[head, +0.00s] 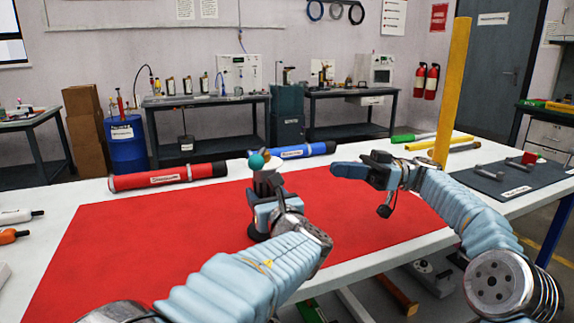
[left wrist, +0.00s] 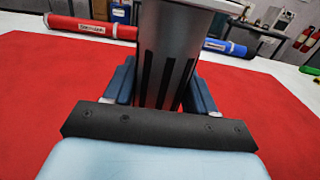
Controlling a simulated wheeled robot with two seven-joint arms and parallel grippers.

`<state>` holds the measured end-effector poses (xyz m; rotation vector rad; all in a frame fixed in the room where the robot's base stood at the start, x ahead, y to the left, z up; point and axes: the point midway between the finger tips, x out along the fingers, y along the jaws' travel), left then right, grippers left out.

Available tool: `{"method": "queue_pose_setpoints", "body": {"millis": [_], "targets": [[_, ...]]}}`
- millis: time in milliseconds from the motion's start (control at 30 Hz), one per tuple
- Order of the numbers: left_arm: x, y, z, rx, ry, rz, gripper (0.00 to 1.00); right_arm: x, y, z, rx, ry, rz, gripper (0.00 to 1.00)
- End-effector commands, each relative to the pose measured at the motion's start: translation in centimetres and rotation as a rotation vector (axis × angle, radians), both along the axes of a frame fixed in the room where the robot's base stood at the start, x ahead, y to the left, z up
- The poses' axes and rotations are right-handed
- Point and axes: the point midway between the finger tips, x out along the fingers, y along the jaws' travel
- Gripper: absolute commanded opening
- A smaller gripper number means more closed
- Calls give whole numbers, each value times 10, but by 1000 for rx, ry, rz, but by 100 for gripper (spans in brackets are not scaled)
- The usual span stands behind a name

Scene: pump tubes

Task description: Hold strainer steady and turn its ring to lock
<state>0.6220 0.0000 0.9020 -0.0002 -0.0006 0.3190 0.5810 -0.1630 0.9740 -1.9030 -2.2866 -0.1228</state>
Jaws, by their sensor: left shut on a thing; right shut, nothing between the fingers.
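The strainer (head: 267,182) stands upright over the red mat, with a teal ball-like part and a bit of orange at its top. My left gripper (head: 266,208) is shut around its body. In the left wrist view the strainer (left wrist: 165,55) is a grey body with dark vertical slots between my blue fingers. Its lower part is mostly hidden by my left gripper, and I cannot make out the ring clearly. My right gripper (head: 345,171) is shut and empty, to the right of the strainer and apart from it, pointing left.
A red tube (head: 165,177) and a blue tube (head: 300,151) lie along the table's back edge. A yellow post (head: 453,90) rises at the right. A dark mat (head: 517,183) with metal tools lies at the far right. The red mat (head: 120,240) is clear on the left.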

Motion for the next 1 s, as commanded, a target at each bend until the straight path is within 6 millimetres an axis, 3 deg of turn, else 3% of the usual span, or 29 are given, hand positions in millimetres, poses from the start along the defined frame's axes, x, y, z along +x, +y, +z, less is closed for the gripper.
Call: {"method": "queue_pose_setpoints", "body": {"millis": [167, 700, 1000], "targets": [[0, -1, 0, 0, 0, -1, 6, -2, 9, 1, 26, -42, 8, 0], [0, 0, 0, 0, 0, -1, 6, -22, 111, 21, 22, -38, 6, 0], [0, 0, 0, 0, 0, -1, 6, -25, 130, 25, 23, -39, 2, 0]]}}
